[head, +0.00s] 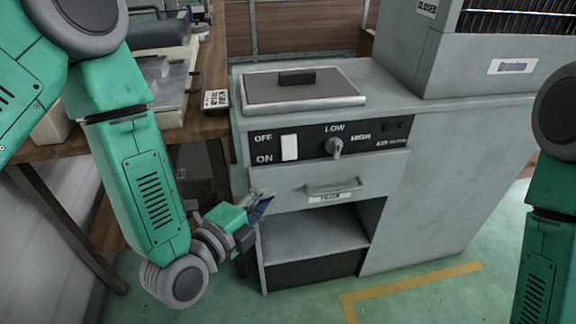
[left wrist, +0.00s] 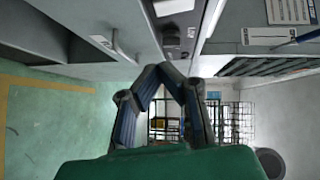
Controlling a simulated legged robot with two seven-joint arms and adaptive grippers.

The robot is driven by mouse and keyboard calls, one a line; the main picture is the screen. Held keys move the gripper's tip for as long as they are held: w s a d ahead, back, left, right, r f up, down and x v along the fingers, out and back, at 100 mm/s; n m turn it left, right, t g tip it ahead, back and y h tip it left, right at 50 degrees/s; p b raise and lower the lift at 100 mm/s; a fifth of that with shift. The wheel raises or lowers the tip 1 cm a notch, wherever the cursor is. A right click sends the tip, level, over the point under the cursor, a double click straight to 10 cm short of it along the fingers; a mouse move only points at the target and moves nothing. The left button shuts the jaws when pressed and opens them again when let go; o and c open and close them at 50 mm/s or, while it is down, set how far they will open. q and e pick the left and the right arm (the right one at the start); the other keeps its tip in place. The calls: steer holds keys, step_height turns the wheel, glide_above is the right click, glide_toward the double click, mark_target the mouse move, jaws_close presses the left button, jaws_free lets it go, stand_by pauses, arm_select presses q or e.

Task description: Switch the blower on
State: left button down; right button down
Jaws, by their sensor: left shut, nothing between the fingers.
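The grey blower unit (head: 420,170) has a black control panel (head: 312,146) on its front. A white rocker switch (head: 289,147) sits at the left of the panel, beside the words OFF above and ON below. I cannot tell which way it is tilted. A knob (head: 334,147) is to its right, under LOW. My left gripper (head: 268,198) is shut and empty, below and left of the switch and apart from it, by the drawer front. The left wrist view shows its fingertips (left wrist: 165,68) together. My right gripper is out of view; only my right arm shows.
A drawer with a handle (head: 333,187) is under the panel, above an open shelf (head: 315,235). A lidded tray (head: 303,87) is on top. A wooden table (head: 210,75) with equipment stands close on the left. Green floor in front is free.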

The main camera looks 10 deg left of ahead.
mark_target(289, 147)
arm_select(q)
steer(key=b+x, duration=0.1)
steer(key=x, duration=0.2)
steer(key=a+b+x, duration=0.1)
steer(key=x, duration=0.3)
steer(key=a+b+x, duration=0.1)
steer(key=x, duration=0.3)
steer(key=shift+w+d+f, duration=0.15)
steer(key=shift+w+f, duration=0.05)
steer(key=shift+w, duration=0.4)
steer(key=shift+w+a, duration=0.25)
steer(key=shift+w, duration=0.2)
